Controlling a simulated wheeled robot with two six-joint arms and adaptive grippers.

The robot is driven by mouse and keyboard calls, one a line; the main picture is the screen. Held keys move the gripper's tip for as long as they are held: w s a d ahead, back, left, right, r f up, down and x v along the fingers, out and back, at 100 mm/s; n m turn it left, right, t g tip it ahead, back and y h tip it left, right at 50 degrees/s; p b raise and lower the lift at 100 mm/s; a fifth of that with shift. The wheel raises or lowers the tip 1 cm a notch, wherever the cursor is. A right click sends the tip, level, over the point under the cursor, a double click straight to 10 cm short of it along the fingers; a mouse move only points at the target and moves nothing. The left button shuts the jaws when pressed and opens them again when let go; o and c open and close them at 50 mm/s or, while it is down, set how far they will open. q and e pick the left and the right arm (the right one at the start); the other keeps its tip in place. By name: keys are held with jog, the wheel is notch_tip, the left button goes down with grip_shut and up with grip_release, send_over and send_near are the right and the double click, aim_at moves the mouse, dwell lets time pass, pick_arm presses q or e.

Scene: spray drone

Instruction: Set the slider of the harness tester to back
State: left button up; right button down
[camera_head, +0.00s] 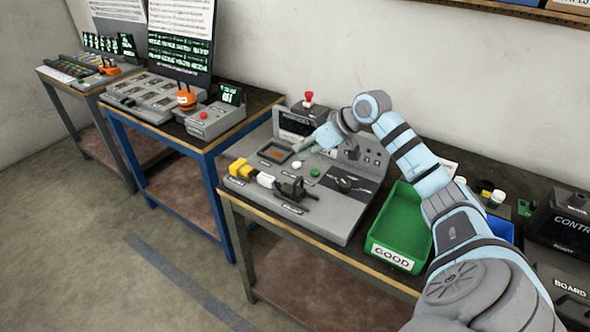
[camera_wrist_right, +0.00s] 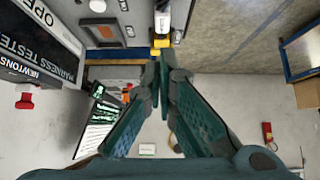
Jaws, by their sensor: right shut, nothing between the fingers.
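The harness tester (camera_head: 320,217) is a grey console on the middle table, with an upright back panel (camera_head: 297,125) topped by a red button. On its deck are white and green buttons, a black panel (camera_head: 345,183) with a small knob, and a black fixture (camera_head: 292,187) at the front. I cannot tell for sure which part is the slider. My right gripper (camera_head: 310,143) is above the deck near the back panel. In the wrist view the right gripper (camera_wrist_right: 158,66) is shut and empty, with a yellow piece (camera_wrist_right: 161,43) beyond its tips. My left gripper is out of view.
A green bin marked GOOD (camera_head: 401,222) stands right of the tester, under my right arm. Yellow and white connectors (camera_head: 250,173) lie at the tester's left. A blue-framed table (camera_head: 160,130) stands to the left. Black CONTROL and BOARD boxes are at far right.

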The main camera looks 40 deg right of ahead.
aim_at(298, 189)
jog(key=shift+f, duration=0.1)
jog(key=x, duration=1)
jog(key=s, duration=0.2)
jog(key=s+d+p, duration=0.1)
jog(key=shift+f, duration=0.4)
jog(key=shift+s+d, duration=0.15)
jog(key=shift+s, duration=0.25)
jog(key=shift+w, duration=0.15)
